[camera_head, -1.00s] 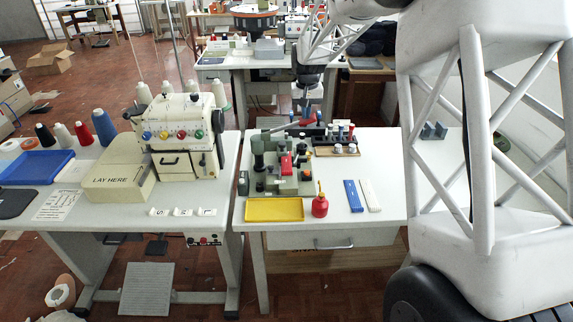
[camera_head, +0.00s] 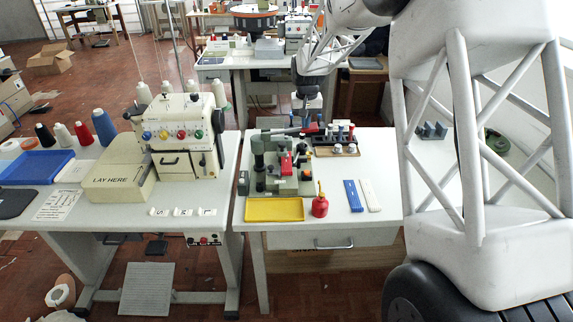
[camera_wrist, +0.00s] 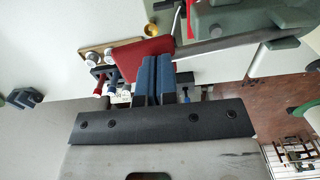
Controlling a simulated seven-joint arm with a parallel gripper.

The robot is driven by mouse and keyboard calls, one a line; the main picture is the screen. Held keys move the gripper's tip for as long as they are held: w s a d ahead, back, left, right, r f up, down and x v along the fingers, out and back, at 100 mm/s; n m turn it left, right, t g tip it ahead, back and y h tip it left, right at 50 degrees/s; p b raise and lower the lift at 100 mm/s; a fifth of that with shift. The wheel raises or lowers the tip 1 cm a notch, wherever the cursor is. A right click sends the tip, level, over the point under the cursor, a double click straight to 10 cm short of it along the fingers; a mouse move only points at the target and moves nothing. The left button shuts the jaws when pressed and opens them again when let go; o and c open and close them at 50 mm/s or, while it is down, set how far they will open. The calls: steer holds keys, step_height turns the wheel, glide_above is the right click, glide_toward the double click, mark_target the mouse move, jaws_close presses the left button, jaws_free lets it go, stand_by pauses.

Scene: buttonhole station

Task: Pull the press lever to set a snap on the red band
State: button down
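The green press (camera_head: 257,160) stands on the right-hand white table. The red band (camera_head: 286,164) appears as a small red piece at the front of the press. The press lever (camera_head: 285,130) is a grey bar with a red grip, reaching right from the press top. In the wrist view its red grip (camera_wrist: 130,58) and metal bar (camera_wrist: 225,45) cross just beyond my fingertips. My gripper (camera_wrist: 155,62) has its dark blue fingers close together, with no object visible between them. The fingertips overlap the grip's edge in view; contact is unclear. My gripper is small in the head view (camera_head: 306,122).
A rack with silver and dark knobs (camera_head: 335,147) stands close right of the lever. The table's right part is mostly clear.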

steer(key=shift+f, duration=1.55)
steer(key=shift+r, duration=0.15)
step_height(320, 180, up, 13)
stand_by(0.8)
steer(key=shift+s, duration=0.1)
stand_by(0.3)
